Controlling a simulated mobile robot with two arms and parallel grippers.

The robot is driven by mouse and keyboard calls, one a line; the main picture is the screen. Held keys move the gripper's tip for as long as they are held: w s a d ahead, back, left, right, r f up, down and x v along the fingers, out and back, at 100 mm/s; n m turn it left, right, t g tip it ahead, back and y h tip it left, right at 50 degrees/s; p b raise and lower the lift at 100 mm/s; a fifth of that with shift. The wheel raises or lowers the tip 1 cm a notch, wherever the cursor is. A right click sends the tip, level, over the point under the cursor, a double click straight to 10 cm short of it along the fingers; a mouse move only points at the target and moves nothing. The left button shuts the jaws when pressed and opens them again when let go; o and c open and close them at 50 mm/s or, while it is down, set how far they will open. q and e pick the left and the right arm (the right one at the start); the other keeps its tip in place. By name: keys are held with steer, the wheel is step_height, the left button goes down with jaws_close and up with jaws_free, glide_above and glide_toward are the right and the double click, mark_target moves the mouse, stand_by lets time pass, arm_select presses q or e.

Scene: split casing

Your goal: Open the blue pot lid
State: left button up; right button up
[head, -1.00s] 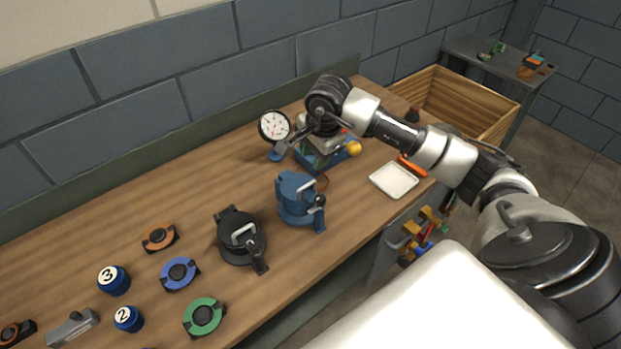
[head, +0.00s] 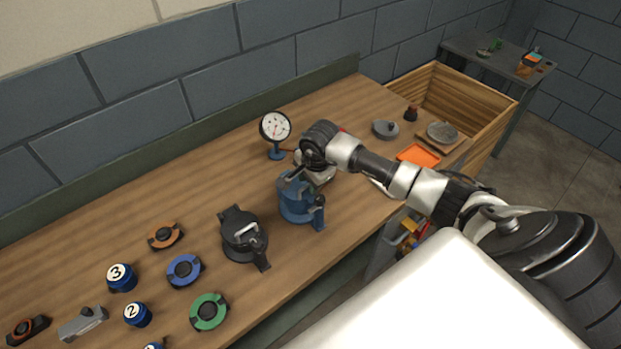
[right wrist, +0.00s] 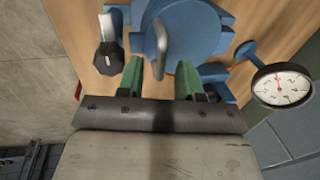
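The blue pot (head: 297,207) stands on the bench with its lid on. In the right wrist view the round blue lid (right wrist: 190,35) carries a grey bar handle (right wrist: 161,45), and a dark knob (right wrist: 108,58) sits at the pot's side. My right gripper (right wrist: 159,68) is open, its green fingers apart on either side of the handle's near end, with a gap on both sides. In the head view my right gripper (head: 292,178) is at the pot's top and partly hides the lid. My left gripper is not in view.
A dial gauge (head: 275,127) stands close behind the pot. A black pot (head: 242,238) is to its left. Several rings and numbered blue knobs lie further left. An orange tray (head: 418,155) and a wooden crate (head: 490,113) are at the right.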

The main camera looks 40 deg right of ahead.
jaws_close()
steer(key=shift+w+r, duration=0.1)
